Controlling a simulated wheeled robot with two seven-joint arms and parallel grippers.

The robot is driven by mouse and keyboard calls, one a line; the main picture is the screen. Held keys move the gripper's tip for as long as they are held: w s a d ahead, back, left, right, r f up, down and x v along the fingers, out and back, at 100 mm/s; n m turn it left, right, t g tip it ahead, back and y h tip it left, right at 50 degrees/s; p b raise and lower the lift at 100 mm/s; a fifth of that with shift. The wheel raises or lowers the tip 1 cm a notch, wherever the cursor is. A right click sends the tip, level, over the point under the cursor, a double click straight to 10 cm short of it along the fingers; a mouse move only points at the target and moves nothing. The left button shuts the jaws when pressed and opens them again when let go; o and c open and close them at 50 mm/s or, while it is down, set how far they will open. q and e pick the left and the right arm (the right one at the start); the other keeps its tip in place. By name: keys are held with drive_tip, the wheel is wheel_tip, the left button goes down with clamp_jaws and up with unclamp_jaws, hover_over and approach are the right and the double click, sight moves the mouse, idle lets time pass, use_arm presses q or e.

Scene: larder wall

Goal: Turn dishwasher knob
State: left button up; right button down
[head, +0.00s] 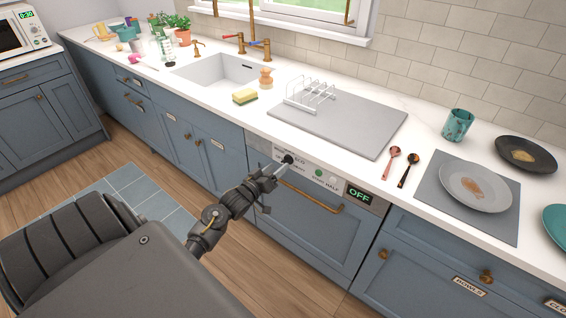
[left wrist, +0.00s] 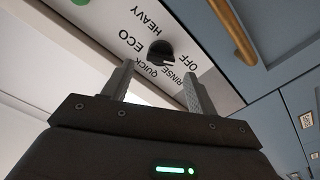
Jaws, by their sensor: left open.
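The dishwasher (head: 300,228) is built into the counter front, with a pale control panel along its top. Its dark knob (head: 288,159) is at the panel's left end, and the display (head: 359,196) reads OFF. In the left wrist view the knob (left wrist: 160,51) sits amid the labels HEAVY, ECO, QUICK, RINSE and OFF. My left gripper (head: 278,166) is open in front of the panel, close to the knob. In the left wrist view its fingers (left wrist: 158,78) stand apart and the knob shows between and just beyond their tips. I see no grip on it. My right gripper is out of view.
A brass handle (head: 312,196) runs across the dishwasher door below the panel. A green button (head: 318,173) and a pale one sit right of the knob. The countertop above holds a grey board (head: 350,128) with a rack. Blue cabinets flank the dishwasher.

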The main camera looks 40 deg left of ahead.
sight(284, 162)
use_arm(q)
drive_tip(key=shift+w, duration=2.1)
drive_tip(key=c, duration=1)
